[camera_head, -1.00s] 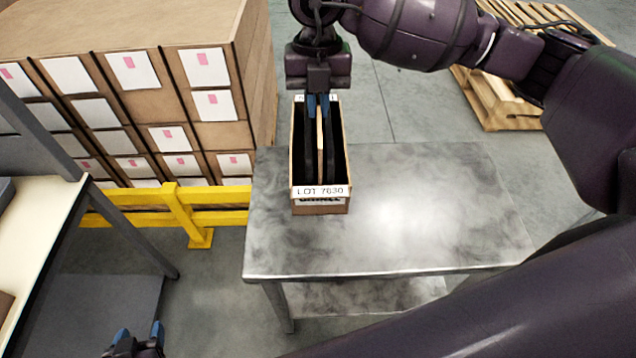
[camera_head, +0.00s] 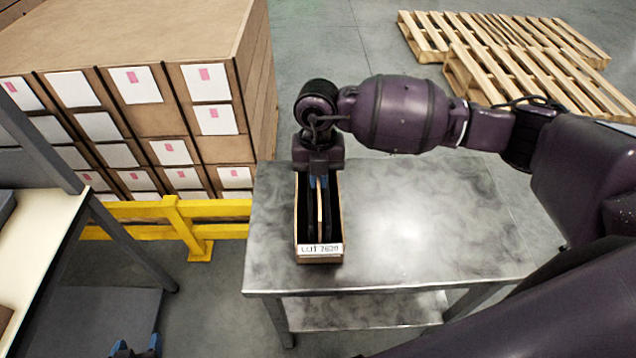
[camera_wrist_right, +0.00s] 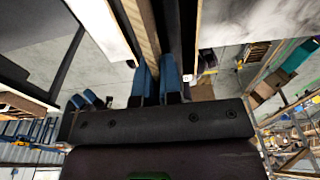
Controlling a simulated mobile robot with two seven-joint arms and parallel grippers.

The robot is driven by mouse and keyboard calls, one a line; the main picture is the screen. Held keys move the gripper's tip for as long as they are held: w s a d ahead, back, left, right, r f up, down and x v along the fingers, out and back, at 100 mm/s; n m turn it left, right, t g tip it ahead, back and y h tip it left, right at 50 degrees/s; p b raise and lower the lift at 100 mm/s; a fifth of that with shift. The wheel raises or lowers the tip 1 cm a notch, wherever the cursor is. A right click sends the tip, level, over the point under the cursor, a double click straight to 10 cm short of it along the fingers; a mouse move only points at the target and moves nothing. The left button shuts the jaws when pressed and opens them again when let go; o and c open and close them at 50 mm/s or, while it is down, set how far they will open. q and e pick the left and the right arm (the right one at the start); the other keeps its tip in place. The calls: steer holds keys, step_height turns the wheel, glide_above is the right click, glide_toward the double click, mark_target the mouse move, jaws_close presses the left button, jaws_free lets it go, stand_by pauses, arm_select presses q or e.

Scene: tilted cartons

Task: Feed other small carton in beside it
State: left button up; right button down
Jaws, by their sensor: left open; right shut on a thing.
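A narrow open-topped small carton (camera_head: 320,250) with a white lot label on its near end is over the steel table (camera_head: 420,220), near its left side. Dark panels and a thin tan middle strip (camera_head: 320,215) show inside it. My right gripper (camera_head: 319,182) comes down at the carton's far end, its blue fingers shut on that strip. The wrist view also shows the strip (camera_wrist_right: 141,22) between the fingers (camera_wrist_right: 157,78). I cannot tell if the carton touches the table. My left gripper (camera_head: 136,347) is open and empty at the bottom edge, partly cut off.
A stack of large labelled cartons (camera_head: 160,115) stands at the back left behind a yellow rail (camera_head: 180,225). A pale-topped bench (camera_head: 40,235) is at the left. Wooden pallets (camera_head: 510,60) lie on the floor behind. The table's right part is clear.

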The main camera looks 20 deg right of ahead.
step_height(320, 180, down, 2)
steer(key=shift+f, duration=0.35)
steer(key=c, duration=1.3)
jaws_free()
steer(key=r, duration=0.6)
steer(key=w+r+b, duration=0.1)
steer(key=r, duration=0.2)
steer(key=shift+w+r, duration=0.1)
steer(key=shift+r, duration=0.7)
